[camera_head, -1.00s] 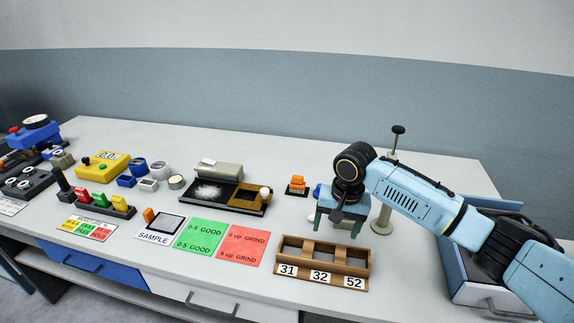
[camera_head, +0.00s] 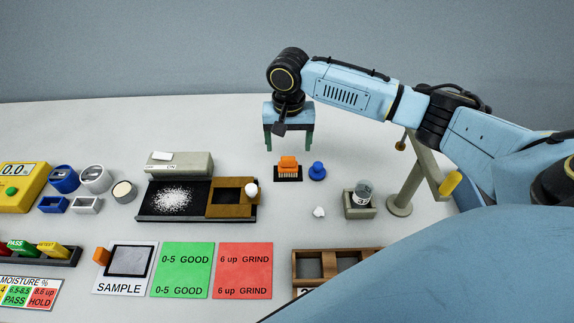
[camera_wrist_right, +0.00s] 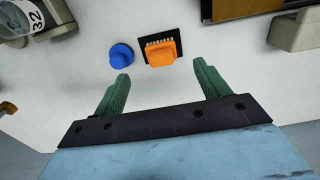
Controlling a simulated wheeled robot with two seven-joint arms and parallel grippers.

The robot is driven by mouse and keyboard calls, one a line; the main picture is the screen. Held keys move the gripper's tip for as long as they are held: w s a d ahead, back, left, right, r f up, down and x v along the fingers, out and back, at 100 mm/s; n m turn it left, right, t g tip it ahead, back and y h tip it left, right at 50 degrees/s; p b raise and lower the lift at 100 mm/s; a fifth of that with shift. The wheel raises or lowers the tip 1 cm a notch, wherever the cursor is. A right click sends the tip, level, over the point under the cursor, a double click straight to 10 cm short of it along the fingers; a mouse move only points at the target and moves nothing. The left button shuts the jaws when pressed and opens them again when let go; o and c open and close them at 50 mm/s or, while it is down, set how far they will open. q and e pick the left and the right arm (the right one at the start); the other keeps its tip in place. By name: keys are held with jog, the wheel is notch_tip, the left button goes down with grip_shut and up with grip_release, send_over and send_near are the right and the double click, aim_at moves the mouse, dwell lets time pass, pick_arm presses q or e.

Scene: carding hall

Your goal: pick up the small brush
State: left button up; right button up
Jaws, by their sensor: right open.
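The small brush (camera_head: 288,163) has an orange handle and pale bristles, and it sits on a small black pad (camera_head: 277,179) on the bench. It also shows in the right wrist view (camera_wrist_right: 163,54), at the top middle. My right gripper (camera_head: 289,146) is open, its green fingers pointing down above and just behind the brush. In the wrist view, the brush lies beyond and between the open fingertips (camera_wrist_right: 161,72), apart from them. Nothing is between the fingers. My left gripper is not in view.
A blue knobbed object (camera_head: 317,171) stands close to the right of the brush. A grey device with a dark tray (camera_head: 149,206) of white fibre is to the left. A jar in a holder (camera_head: 361,208) and a beige stand (camera_head: 400,206) are to the right. Bench behind is clear.

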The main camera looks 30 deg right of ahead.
aim_at(288, 158)
jog(key=shift+f, duration=0.7)
jog(key=shift+w+f, duration=0.1)
jog(key=shift+f, duration=0.4)
notch_tip(288, 158, down, 4)
jog(key=shift+w+d+r, duration=0.1)
jog(key=shift+r, duration=0.05)
jog(key=shift+f+b, duration=0.3)
jog(key=shift+f, duration=0.2)
jog(key=shift+c, duration=0.7)
jog(key=c, duration=0.9)
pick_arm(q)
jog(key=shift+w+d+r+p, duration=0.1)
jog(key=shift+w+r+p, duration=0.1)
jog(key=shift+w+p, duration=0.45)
pick_arm(e)
jog(key=shift+r, duration=5.05)
jog(key=shift+c, duration=0.2)
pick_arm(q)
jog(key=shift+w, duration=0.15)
